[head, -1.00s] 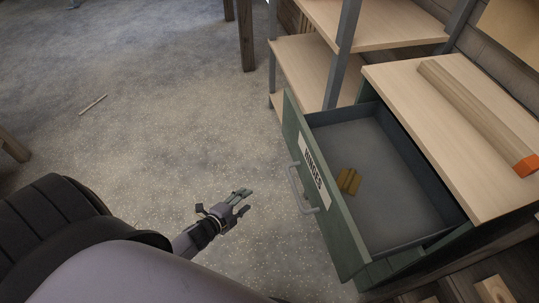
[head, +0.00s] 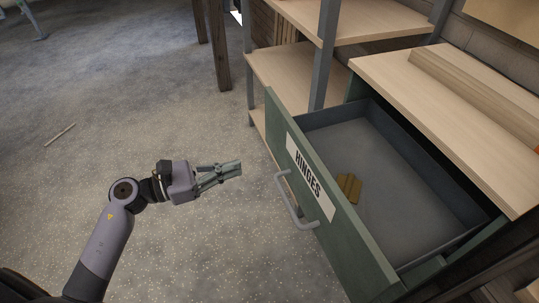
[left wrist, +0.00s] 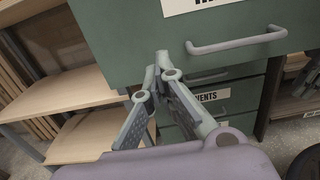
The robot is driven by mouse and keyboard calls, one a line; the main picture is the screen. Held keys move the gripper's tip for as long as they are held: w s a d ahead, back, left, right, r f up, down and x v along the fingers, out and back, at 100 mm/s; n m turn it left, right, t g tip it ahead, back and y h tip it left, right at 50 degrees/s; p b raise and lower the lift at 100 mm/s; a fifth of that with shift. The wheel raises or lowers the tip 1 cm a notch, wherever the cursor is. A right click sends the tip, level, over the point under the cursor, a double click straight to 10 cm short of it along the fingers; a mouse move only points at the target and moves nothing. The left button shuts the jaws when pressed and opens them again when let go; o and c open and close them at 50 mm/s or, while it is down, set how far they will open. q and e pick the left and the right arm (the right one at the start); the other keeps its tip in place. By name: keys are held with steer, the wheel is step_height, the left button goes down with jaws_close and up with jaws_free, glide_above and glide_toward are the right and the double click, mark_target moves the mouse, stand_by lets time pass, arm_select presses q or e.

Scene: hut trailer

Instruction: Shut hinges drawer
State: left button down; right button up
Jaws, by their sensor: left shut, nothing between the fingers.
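The hinges drawer (head: 325,215) is green with a white HINGES label (head: 310,176) and a grey bar handle (head: 292,203). It is pulled far out of its cabinet, and brass-coloured hinges (head: 349,187) lie inside. My left gripper (head: 238,168) is shut and empty, in front of the drawer face and left of the handle in the head view. In the left wrist view the shut fingertips (left wrist: 158,58) point at the drawer front (left wrist: 130,35), left of the handle (left wrist: 236,42). I cannot tell whether they touch it.
The cabinet top (head: 455,120) carries a long wooden piece (head: 480,90). Open shelves (head: 290,75) stand beside the cabinet. Another labelled drawer (left wrist: 232,97) sits below, shut. A thin stick (head: 60,134) lies on the floor, which is otherwise clear on the left.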

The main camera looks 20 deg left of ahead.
mark_target(283, 153)
arm_select(q)
steer(key=x, duration=1)
steer(key=shift+p, duration=0.3)
arm_select(e)
steer(key=x, duration=0.2)
steer(key=shift+s+f, duration=0.15)
steer(key=shift+f, duration=0.2)
arm_select(q)
steer(key=shift+w+d, duration=0.1)
steer(key=shift+w+d, duration=0.1)
steer(key=shift+d, duration=0.1)
steer(key=b+x, duration=0.1)
steer(key=x, duration=0.9)
steer(key=shift+w+d, duration=0.15)
steer(key=shift+d, duration=0.05)
steer(key=b+x, duration=0.1)
steer(key=x, duration=0.7)
steer(key=shift+f, duration=0.1)
steer(key=b+x, duration=0.1)
steer(key=x, duration=0.2)
steer(key=shift+w+d, duration=0.25)
steer(key=shift+d, duration=0.05)
steer(key=shift+r, duration=0.25)
arm_select(e)
steer(key=v, duration=0.7)
steer(key=shift+r, duration=0.4)
